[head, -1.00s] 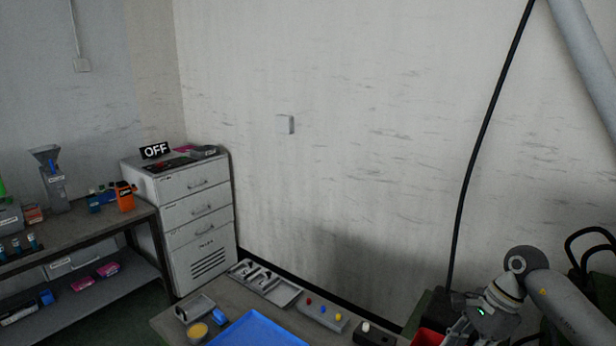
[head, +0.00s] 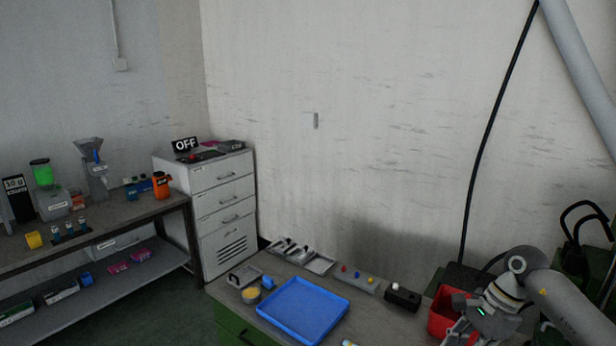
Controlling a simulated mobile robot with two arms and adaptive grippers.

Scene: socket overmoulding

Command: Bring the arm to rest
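My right arm comes in at the lower right, bent over the right end of the near workbench (head: 245,309). My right gripper (head: 452,338) is partly cut off by the bottom edge, beside a red bin (head: 441,318). I cannot tell whether its fingers are open or shut, or whether they hold anything. My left arm and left gripper are not in view.
The bench carries a blue tray (head: 318,335), a grey tray (head: 320,265), a button panel (head: 350,279) and a black box (head: 403,297). A drawer cabinet (head: 222,190) stands behind. A side table (head: 125,212) with bottles is at left. Floor (head: 165,305) between is clear.

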